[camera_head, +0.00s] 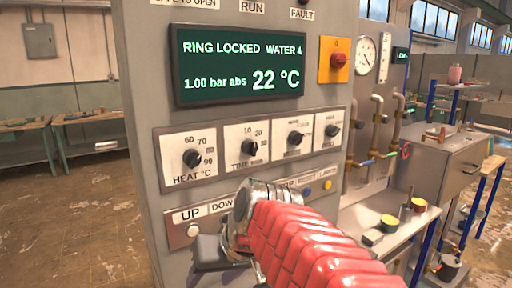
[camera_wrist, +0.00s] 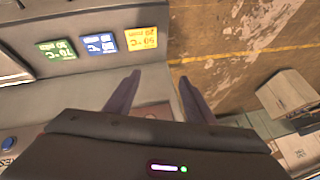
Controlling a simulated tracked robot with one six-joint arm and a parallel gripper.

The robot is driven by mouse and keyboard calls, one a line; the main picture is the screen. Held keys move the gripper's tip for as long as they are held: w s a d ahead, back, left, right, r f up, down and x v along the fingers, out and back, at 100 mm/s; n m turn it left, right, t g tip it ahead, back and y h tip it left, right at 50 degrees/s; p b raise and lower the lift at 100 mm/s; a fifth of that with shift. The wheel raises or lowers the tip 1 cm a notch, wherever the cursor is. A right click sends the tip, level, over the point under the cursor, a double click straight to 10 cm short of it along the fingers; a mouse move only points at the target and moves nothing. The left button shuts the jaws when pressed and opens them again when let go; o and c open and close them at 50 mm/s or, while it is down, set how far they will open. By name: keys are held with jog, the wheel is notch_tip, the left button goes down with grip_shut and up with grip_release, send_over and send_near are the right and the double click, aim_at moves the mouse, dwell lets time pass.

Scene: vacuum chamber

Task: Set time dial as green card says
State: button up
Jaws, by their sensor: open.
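The time dial (camera_head: 249,146) is a black knob on a white plate, second from left in the dial row, with 10, 20 and 30 marked around it. Its exact pointing is too small to tell. The green card (camera_wrist: 57,49) is on a grey ledge at the upper left of the wrist view. Its print is upside down; one line seems to read 70 °C, and the minutes are not clear. My gripper (camera_wrist: 158,80) is open and empty, its two dark fingers apart. In the head view my red-sleeved arm reaches in front of the panel, below the dials.
Blue (camera_wrist: 102,43) and yellow (camera_wrist: 142,38) cards lie beside the green one. The heat dial (camera_head: 191,157) is left of the time dial; two more dials are right. The display (camera_head: 238,64) reads RING LOCKED, 22 °C. A red knob (camera_head: 338,60) and UP button (camera_head: 193,230) are nearby.

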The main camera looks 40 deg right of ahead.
jog(key=w+d+r+m+t, duration=0.1)
jog(key=w+d+r+m, duration=0.1)
jog(key=w+d+r, duration=0.3)
jog(key=m+t, duration=0.2)
jog(key=t, duration=0.5)
send_near(256, 147)
jog(key=v, duration=0.4)
jog(key=shift+s+a, duration=0.1)
jog(key=shift+s, duration=0.25)
jog(key=shift+w, duration=0.1)
jog(key=x, duration=1.3)
jog(key=shift+w, duration=0.35)
jog(key=shift+c, duration=0.6)
jog(key=c, duration=0.9)
